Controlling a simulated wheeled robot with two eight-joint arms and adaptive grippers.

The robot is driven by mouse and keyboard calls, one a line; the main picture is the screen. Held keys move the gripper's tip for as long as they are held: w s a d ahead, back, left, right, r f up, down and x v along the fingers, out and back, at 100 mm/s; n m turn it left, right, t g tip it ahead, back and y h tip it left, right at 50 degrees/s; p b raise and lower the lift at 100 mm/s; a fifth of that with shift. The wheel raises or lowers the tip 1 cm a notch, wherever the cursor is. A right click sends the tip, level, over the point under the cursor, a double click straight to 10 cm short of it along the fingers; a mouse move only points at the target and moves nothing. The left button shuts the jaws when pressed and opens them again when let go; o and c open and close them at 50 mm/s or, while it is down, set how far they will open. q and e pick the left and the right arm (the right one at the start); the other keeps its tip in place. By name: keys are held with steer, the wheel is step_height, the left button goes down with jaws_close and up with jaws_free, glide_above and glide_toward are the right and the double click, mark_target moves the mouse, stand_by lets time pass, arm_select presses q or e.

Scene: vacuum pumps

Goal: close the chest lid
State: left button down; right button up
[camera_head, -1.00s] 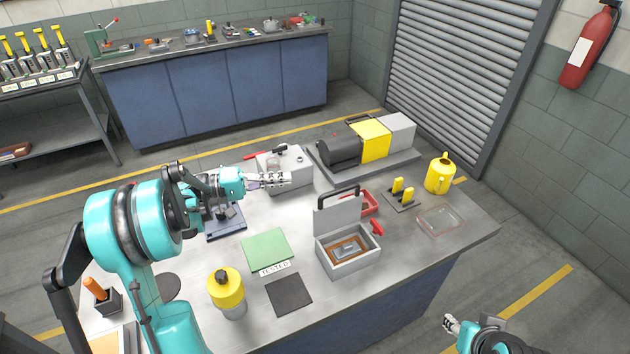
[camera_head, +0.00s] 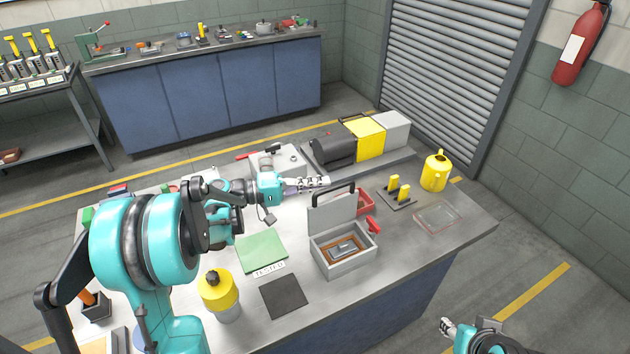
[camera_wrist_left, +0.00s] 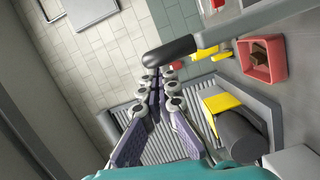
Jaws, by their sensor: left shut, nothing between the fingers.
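The grey chest (camera_head: 345,255) stands on the metal table with its lid (camera_head: 334,206) raised upright at the back. A dark handle (camera_head: 332,194) runs along the top of the lid. A brown-framed grey piece lies inside the chest. My left gripper (camera_head: 324,182) is shut and empty, just behind and above the lid's top left. In the left wrist view the shut fingers (camera_wrist_left: 157,85) point at the end of the dark handle (camera_wrist_left: 168,52); I cannot tell whether they touch. My right gripper (camera_head: 447,325) is off the table at the lower right, too small to judge.
A red bin (camera_head: 366,203) and a stand with yellow pegs (camera_head: 398,190) are behind and right of the chest. A yellow-and-black pump (camera_head: 366,138) stands at the back. A green mat (camera_head: 262,252) and dark mat (camera_head: 284,296) lie left. A yellow can (camera_head: 435,170) stands right.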

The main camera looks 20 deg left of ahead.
arm_select(q)
steer(key=shift+s+d+r, duration=0.1)
stand_by(0.3)
steer(key=shift+s+d+r+m+y+p, duration=0.2)
steer(key=shift+s+d+m+y+p, duration=0.15)
steer(key=shift+s+d+m, duration=0.55)
steer(key=shift+s+d+f+m+t+y+b, duration=0.5)
steer(key=shift+s+d+f+m+b, duration=0.65)
steer(key=shift+s+d+f+m, duration=0.85)
steer(key=shift+s+d+f+m+t+y+b, duration=0.15)
steer(key=shift+s+d+f+m+y+b, duration=0.8)
steer(key=shift+s+d+f+m, duration=1.05)
steer(key=shift+s+d+f+m+t+y+b, duration=0.4)
steer(key=shift+s+d+f+m+b, duration=0.9)
steer(key=shift+s+d+f+m, duration=0.65)
steer(key=shift+w+a+f, duration=0.25)
steer(key=shift+f, duration=0.05)
